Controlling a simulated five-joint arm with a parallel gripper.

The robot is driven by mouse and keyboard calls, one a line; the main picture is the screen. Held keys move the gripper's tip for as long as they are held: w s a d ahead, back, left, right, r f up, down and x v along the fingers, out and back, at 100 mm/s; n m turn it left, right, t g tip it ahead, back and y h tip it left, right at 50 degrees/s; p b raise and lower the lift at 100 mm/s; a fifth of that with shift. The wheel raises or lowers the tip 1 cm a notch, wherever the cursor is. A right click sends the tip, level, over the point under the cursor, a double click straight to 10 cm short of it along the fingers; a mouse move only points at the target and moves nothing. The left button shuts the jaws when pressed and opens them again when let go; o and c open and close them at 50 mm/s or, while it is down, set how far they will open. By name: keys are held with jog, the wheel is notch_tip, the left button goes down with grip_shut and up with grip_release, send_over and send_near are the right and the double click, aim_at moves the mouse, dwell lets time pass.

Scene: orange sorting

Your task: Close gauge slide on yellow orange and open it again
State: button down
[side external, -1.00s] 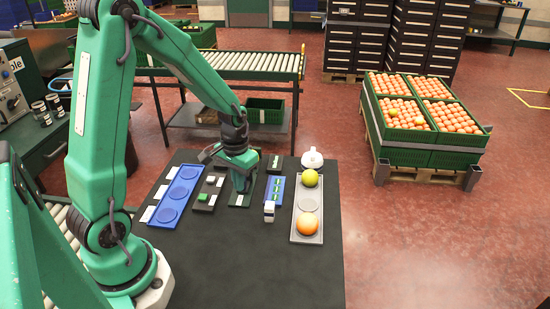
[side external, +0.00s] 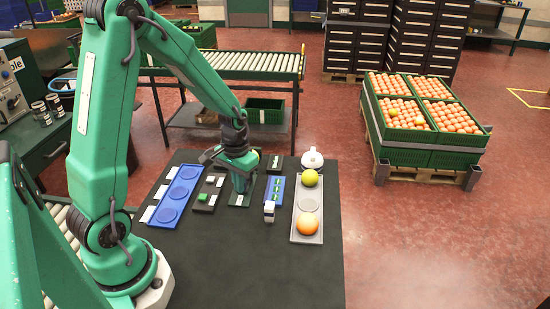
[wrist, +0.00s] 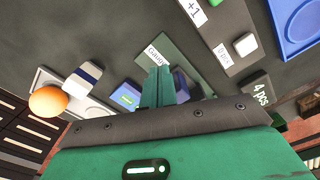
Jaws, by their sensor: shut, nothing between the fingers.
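A yellow orange (side external: 310,178) sits in the far recess of the grey tray (side external: 308,206); a deeper orange one (side external: 308,223) sits in the near recess and also shows in the wrist view (wrist: 48,101). My gripper (side external: 241,188) is shut and points down over the green gauge plate (side external: 238,200), left of the tray. In the wrist view its fingers (wrist: 156,72) are together, with nothing visible between them, over the plate labelled Gauge (wrist: 180,47). My gripper hides part of the gauge, and I cannot make out its slide.
A blue tray (side external: 172,198) with round recesses lies left. A dark panel (side external: 208,197) has green and white blocks. A small blue board (side external: 275,192), a white block (side external: 269,211) and a white round pot (side external: 312,158) stand right. The near table is clear.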

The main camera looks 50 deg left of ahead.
jog(key=shift+w+a, duration=2.2)
jog(key=shift+w, duration=0.15)
dwell(4.2)
jog(key=shift+s+d, duration=0.1)
jog(key=shift+s, duration=0.05)
jog(key=shift+s+d, duration=0.55)
jog(key=shift+s+d, duration=0.1)
jog(key=shift+s, duration=0.05)
